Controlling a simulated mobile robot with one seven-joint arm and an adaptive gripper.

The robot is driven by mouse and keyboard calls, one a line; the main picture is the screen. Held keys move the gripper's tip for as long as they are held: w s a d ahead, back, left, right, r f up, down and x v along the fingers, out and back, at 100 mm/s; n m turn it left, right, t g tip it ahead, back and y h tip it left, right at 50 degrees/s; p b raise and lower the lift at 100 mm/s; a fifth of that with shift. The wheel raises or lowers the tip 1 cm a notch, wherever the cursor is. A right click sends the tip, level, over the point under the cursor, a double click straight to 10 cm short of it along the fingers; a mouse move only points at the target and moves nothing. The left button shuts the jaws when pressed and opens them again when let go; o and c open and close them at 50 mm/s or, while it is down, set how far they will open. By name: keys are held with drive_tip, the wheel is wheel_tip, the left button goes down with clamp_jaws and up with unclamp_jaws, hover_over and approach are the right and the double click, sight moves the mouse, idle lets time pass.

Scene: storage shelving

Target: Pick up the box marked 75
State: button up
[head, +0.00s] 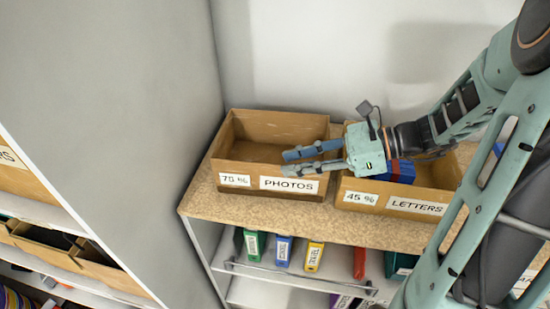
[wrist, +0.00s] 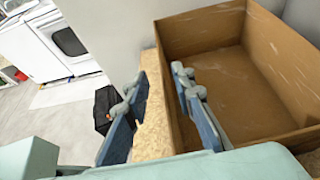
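The box marked 75 % and PHOTOS (head: 278,126) is an open brown box on the shelf top at the centre of the head view. It looks empty and also fills the right of the wrist view (wrist: 268,48). My gripper (head: 288,162) reaches in from the right, at the box's front wall above the PHOTOS label. In the wrist view my gripper (wrist: 158,72) is open. One finger is on the box's inner side and the other on the outer side, with the wall's rim between them. I cannot tell whether either finger touches the wall.
A box marked 45 % LETTERS (head: 432,191), holding blue items, stands close on the right, below my arm. The speckled shelf top (head: 330,226) has a bare front strip. Coloured binders (head: 283,250) stand below. A grey panel (head: 120,110) rises on the left.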

drive_tip(key=x, duration=0.4)
drive_tip(key=shift+w+a+f, duration=0.15)
drive_tip(key=shift+a, duration=0.2)
clamp_jaws()
